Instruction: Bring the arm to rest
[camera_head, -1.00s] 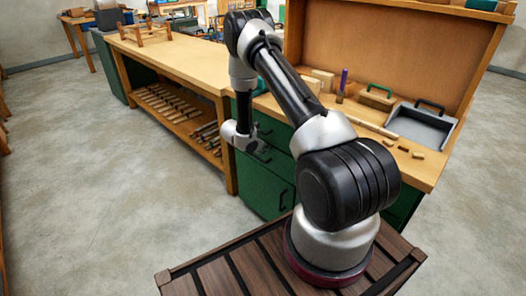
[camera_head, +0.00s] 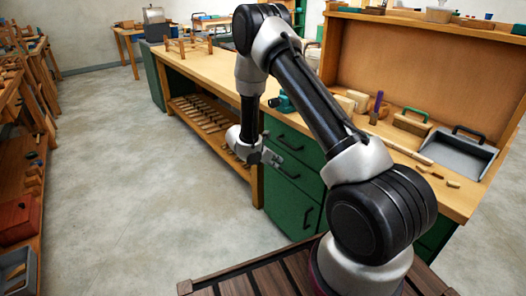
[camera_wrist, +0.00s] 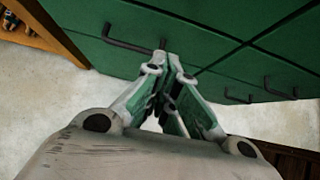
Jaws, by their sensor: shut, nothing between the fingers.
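My gripper (camera_head: 268,158) hangs at the end of my bent arm, in front of the green drawer cabinet (camera_head: 297,212) under the workbench. In the wrist view my gripper (camera_wrist: 168,58) has its fingertips together with nothing between them. The green drawer fronts and a dark handle (camera_wrist: 134,46) show just beyond the tips. I cannot tell how much space lies between the tips and the cabinet. My arm goes up from its base, bends high over the bench edge and comes down to the gripper.
On the wooden workbench (camera_head: 215,68) stand a grey dustpan (camera_head: 460,154), a brush with a green handle (camera_head: 411,122), a purple-handled tool (camera_head: 377,106) and wood pieces. A lower shelf (camera_head: 215,133) holds several tools. Open concrete floor (camera_head: 130,190) lies to the left. Shelves line the far left.

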